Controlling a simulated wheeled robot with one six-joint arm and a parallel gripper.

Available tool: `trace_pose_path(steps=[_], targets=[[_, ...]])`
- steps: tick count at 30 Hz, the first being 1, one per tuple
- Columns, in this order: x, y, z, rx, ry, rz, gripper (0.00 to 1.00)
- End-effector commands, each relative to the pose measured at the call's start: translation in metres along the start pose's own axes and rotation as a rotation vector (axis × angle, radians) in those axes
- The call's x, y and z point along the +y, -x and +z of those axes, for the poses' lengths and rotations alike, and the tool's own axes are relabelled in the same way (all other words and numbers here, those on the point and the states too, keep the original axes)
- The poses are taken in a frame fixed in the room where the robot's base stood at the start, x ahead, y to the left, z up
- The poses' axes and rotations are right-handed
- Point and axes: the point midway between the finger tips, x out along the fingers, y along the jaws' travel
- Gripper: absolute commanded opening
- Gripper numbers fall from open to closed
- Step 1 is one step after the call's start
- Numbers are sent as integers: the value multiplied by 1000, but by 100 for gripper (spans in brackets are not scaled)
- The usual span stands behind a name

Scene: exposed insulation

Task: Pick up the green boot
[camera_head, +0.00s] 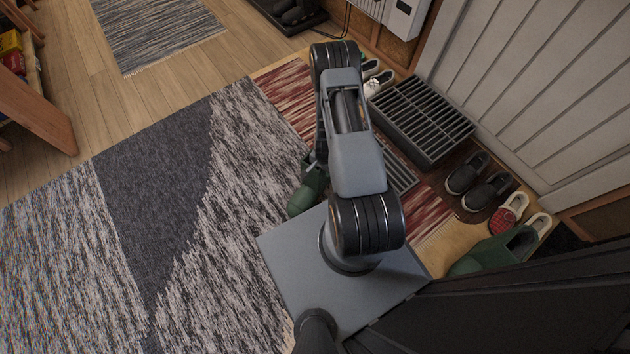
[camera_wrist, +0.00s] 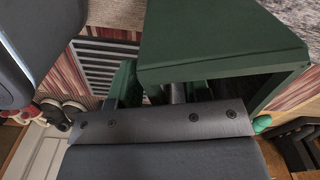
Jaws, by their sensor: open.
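One green boot (camera_head: 308,192) is partly behind my arm in the head view, near the edge of the striped red rug. Another green boot (camera_head: 498,252) lies at the lower right of the head view, beside the shoe row.
A black slatted rack (camera_head: 422,118) stands near the white panelled wall (camera_head: 530,85). Dark shoes (camera_head: 478,182), a red checked shoe (camera_head: 509,212) and white sneakers (camera_head: 377,84) line that side. The grey patterned rug (camera_head: 150,210) on the left is clear.

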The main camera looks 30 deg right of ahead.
Motion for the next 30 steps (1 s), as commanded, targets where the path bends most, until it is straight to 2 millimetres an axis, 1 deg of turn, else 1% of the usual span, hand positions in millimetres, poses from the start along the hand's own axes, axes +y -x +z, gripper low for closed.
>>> trace_pose_path(steps=[4, 17, 18, 30], targets=[[0, 1, 0, 0, 0, 0, 42], [0, 1, 0, 0, 0, 0, 1], [0, 1, 0, 0, 0, 0, 0], [0, 2, -1, 1, -1, -1, 0]])
